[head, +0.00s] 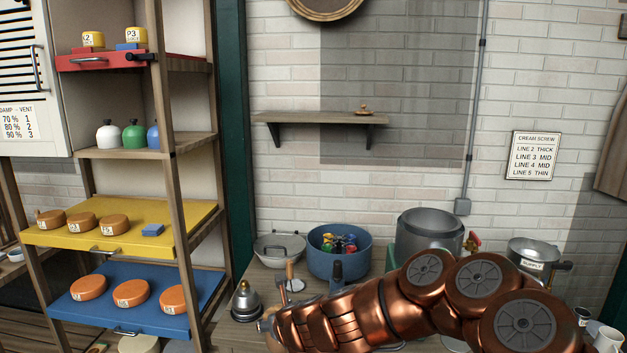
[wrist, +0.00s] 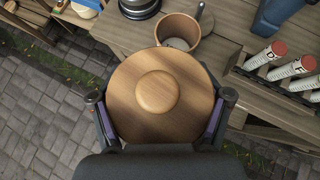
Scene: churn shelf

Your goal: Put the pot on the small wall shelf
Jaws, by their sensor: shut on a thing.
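In the wrist view my gripper (wrist: 160,98) is shut on a round wooden lid (wrist: 130,112) with a knob in its middle, a finger at each side. Whether a pot body is beneath the lid is hidden. An open brown pot (wrist: 165,28) stands on the wooden bench just beyond the lid. The small wall shelf (head: 300,117) is in the head view, on the brick wall, with a small brown object (head: 364,110) on its right part. The gripper is not clearly seen in the head view.
A tall rack (head: 172,110) stands at left. The wall shelf's left and middle are clear.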

